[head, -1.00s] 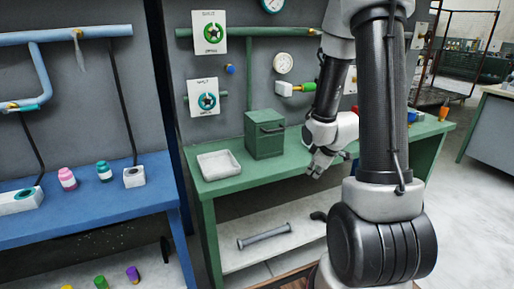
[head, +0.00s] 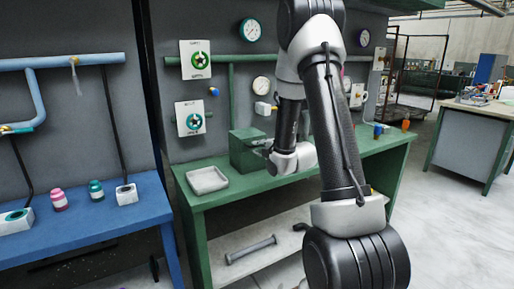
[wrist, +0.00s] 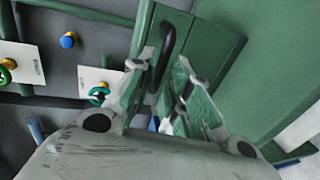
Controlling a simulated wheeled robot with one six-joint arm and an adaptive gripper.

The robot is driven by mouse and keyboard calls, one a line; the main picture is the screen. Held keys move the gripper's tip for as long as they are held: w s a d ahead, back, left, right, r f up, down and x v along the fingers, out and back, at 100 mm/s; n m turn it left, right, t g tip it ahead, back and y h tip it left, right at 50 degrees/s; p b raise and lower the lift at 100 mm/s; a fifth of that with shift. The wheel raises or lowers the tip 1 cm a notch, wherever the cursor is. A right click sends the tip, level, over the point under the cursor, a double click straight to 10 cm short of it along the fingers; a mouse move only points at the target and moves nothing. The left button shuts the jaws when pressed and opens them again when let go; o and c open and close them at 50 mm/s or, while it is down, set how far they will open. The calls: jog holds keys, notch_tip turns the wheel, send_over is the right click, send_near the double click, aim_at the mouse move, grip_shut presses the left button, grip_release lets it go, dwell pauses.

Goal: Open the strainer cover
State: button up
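The strainer is a green box (head: 240,157) on the green bench, and its cover looks closed in the head view. In the wrist view the green cover (wrist: 215,48) fills the upper middle, with a dark curved handle (wrist: 167,42) on it. My gripper (wrist: 166,64) is open, with one finger on each side of the handle. I cannot tell whether the fingers touch it. In the head view my gripper (head: 268,150) is at the front right side of the box, and its fingertips are small and partly hidden.
A white tray (head: 207,181) sits left of the box on the green bench (head: 215,200). Gauges, pipes and signs with star-shaped handwheels (head: 195,121) are on the wall behind. A grey bar (head: 251,249) lies on the lower shelf. A blue bench (head: 90,225) stands at left.

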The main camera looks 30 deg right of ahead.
aim_at(250, 141)
jog(key=shift+x, duration=1.6)
grip_shut()
jog(key=shift+r, duration=0.1)
